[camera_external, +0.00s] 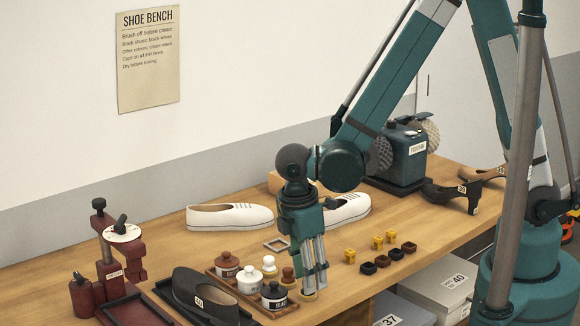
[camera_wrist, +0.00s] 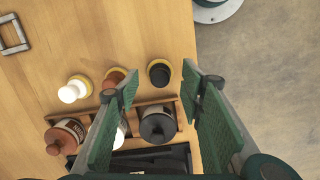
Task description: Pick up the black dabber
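The black dabber (camera_wrist: 159,73) has a dark round top and a yellow rim at its base. In the wrist view it shows between the two fingertips of my gripper (camera_wrist: 162,80), with room on both sides. My gripper is open, with nothing in it. In the external view my gripper (camera_external: 313,280) points down at the bench's front edge and hides most of the dabber. Only a yellow bit (camera_external: 308,295) shows below the fingers. The brown dabber (camera_wrist: 114,77) stands close beside the left finger. The white dabber (camera_wrist: 72,92) is further left.
A wooden rack (camera_external: 214,276) holds a brown-lidded jar (camera_external: 227,264), a white jar and a black-lidded jar (camera_external: 274,295). Yellow (camera_external: 350,256) and dark blocks (camera_external: 368,268) lie to the right. White shoes (camera_external: 230,216) stand behind.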

